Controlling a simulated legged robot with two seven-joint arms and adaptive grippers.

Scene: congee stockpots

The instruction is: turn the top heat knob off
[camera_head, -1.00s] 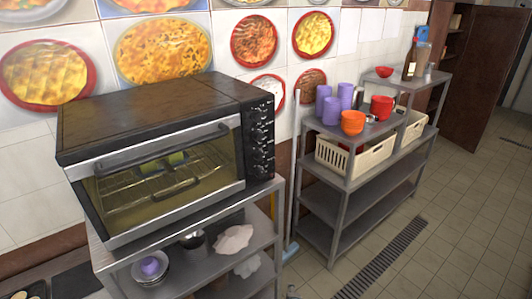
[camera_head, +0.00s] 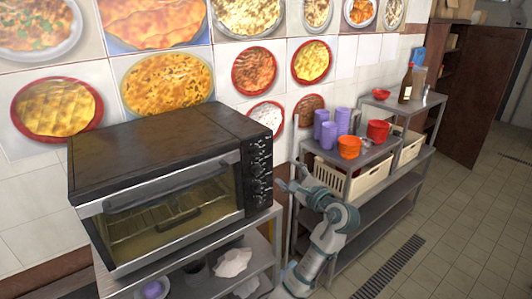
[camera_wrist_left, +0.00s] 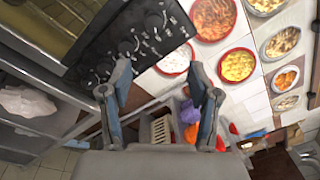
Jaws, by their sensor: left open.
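The toaster oven (camera_head: 160,180) sits on a metal rack, with a black control panel (camera_head: 258,175) on its right side. The top heat knob (camera_head: 257,147) is the highest of the knobs in the head view. In the left wrist view, several dark knobs run diagonally on the panel, the uppermost visible one (camera_wrist_left: 154,21) near the top edge. The knob's setting is too small to read. My left gripper (camera_head: 287,180) is right of the panel and lower than the top knob. In the wrist view its fingers (camera_wrist_left: 164,90) are spread, empty and apart from the knobs. My right gripper is not in view.
A second metal rack to the right holds purple cups (camera_head: 330,128), an orange bowl (camera_head: 349,147), a red pot (camera_head: 378,131) and cream baskets (camera_head: 365,178). Pizza pictures cover the wall behind. The tiled floor (camera_head: 450,225) at the right is clear.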

